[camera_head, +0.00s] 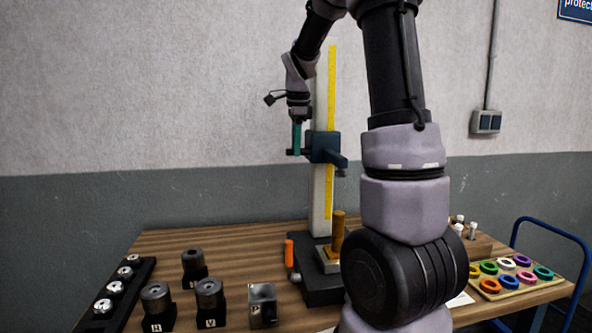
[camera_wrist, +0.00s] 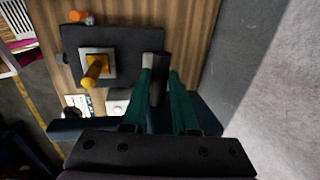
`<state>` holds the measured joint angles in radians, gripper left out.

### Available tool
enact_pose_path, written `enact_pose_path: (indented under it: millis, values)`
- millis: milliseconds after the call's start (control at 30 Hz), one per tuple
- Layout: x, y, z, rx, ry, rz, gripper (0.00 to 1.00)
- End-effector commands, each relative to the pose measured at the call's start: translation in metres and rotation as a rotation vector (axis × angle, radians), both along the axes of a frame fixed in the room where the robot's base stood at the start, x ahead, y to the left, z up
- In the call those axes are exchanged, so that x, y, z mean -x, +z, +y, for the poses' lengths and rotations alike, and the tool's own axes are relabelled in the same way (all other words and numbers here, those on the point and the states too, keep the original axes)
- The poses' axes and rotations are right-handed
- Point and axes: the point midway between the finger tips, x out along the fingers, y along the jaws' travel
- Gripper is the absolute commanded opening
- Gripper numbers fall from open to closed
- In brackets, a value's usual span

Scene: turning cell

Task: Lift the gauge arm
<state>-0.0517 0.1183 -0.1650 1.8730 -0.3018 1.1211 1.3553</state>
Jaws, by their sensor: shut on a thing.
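The gauge arm (camera_head: 325,147) is a dark blue-grey carriage on an upright pale column (camera_head: 320,200) with a yellow scale. It sits at mid-height, its right end jutting out over the base. My gripper (camera_head: 296,150) is at the carriage's left side, pointing down, with its green fingers at a short dark bar there. In the wrist view my gripper (camera_wrist: 161,75) is shut on a dark part between the two fingers, which I take as the gauge arm's handle. The exact contact is hard to see. Below stands a brass-coloured post (camera_head: 338,232) on a square block, also in the wrist view (camera_wrist: 95,75).
The wooden table (camera_head: 220,243) holds several dark cylinders on blocks (camera_head: 209,295) and a black rack (camera_head: 112,290) at left. An orange-handled item (camera_head: 289,252) stands beside the dark base (camera_head: 318,287). Coloured rings (camera_head: 490,285) lie at right. My arm hides the table's middle right.

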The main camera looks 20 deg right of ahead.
Motion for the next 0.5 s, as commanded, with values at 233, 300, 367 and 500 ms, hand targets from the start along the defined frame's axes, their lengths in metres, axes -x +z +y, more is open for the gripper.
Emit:
enact_pose_path:
  millis: [233,300,367,500]
  values:
    - [-0.002,0.094,0.000,0.000,-0.001,-0.012,0.00]
    - [-0.001,0.118,0.000,0.000,-0.001,-0.011,0.00]
    - [-0.001,0.137,0.000,0.001,-0.001,-0.010,0.00]
    - [-0.001,0.179,0.000,0.001,0.000,-0.009,0.00]
